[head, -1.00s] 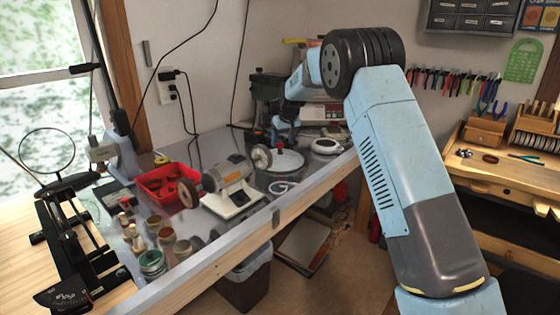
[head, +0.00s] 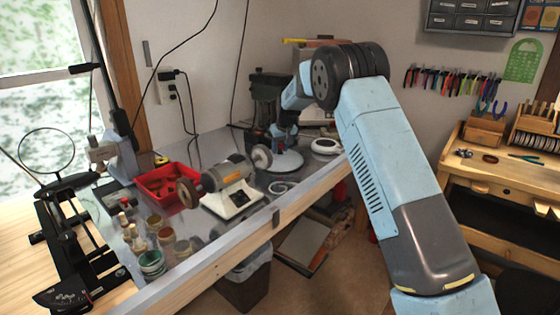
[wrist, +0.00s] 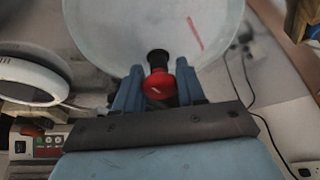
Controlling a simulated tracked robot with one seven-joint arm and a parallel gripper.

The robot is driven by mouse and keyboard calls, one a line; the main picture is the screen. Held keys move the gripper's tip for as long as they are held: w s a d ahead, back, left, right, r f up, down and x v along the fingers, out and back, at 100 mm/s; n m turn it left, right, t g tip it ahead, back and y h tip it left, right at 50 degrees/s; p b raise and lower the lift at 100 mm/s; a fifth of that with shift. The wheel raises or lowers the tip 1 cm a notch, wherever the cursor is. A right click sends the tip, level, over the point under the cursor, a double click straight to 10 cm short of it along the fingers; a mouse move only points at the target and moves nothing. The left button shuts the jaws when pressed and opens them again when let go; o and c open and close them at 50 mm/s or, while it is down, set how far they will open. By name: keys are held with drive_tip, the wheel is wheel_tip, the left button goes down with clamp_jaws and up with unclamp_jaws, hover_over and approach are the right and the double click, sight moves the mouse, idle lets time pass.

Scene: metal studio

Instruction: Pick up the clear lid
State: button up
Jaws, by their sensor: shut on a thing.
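The clear lid is a pale, see-through round disc. In the head view the lid (head: 287,163) is at the far end of the metal bench, just right of the grinder's wheel. In the wrist view the lid (wrist: 105,25) fills the top middle, and its red and black knob (wrist: 160,82) stands between my fingers. My gripper (wrist: 158,90) is shut on this knob, a blue finger on each side. In the head view my gripper (head: 284,140) is small and right above the lid. I cannot tell how far the lid is from the bench.
A bench grinder (head: 230,188) stands close to the left of the lid. A white round device (head: 326,145) lies to its right. A dark green machine (head: 268,95) stands behind. A red tray (head: 165,182) and several small jars are farther left.

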clamp_jaws()
drive_tip(key=shift+r, duration=0.1)
